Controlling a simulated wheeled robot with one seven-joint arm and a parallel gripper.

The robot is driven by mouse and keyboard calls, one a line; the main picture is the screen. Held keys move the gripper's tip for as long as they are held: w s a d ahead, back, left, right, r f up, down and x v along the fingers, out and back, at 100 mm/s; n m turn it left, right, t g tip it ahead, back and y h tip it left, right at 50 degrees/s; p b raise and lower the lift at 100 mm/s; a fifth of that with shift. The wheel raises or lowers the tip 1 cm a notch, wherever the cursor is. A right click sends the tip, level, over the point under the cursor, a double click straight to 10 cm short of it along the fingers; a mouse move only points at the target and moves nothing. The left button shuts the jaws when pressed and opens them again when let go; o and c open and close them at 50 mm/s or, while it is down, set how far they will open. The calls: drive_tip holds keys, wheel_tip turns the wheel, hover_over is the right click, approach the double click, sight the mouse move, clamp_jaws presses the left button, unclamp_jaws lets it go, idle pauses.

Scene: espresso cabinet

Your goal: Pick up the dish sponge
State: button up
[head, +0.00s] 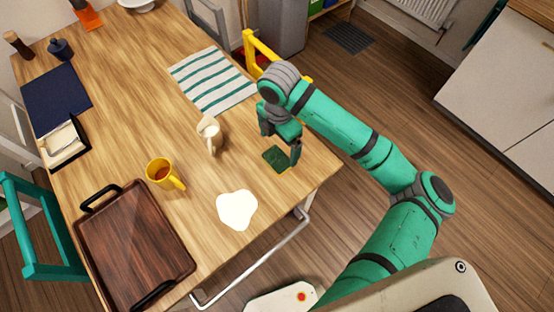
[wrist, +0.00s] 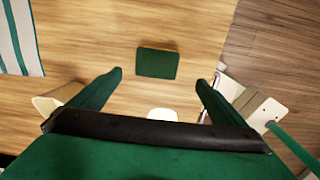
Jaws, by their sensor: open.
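The dish sponge (head: 277,158) is a flat, dark green block lying on the wooden table near its right edge in the head view. In the wrist view the sponge (wrist: 157,63) shows a green top and a thin yellowish-brown edge, ahead of the fingertips and between their lines. My gripper (head: 281,156) is above the table at the sponge, and one finger overlaps it in the head view. In the wrist view my gripper (wrist: 160,78) has its two green fingers wide apart with nothing between them. The height of the fingers above the sponge is hard to tell.
A cream pitcher (head: 209,134) stands left of the sponge. A white puddle-like patch (head: 237,210) lies nearer the front edge. A yellow mug (head: 164,173), a dark wooden tray (head: 135,250) and a striped cloth (head: 213,82) are also on the table. Bare wood surrounds the sponge.

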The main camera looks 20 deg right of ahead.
sight(277, 158)
drive_tip(key=shift+w+a+f, duration=0.1)
drive_tip(key=shift+w+f, duration=0.05)
drive_tip(key=shift+f, duration=2.2)
drive_tip(key=shift+w+f, duration=0.15)
drive_tip(key=shift+f, duration=2.15)
drive_tip(key=c, duration=1.1)
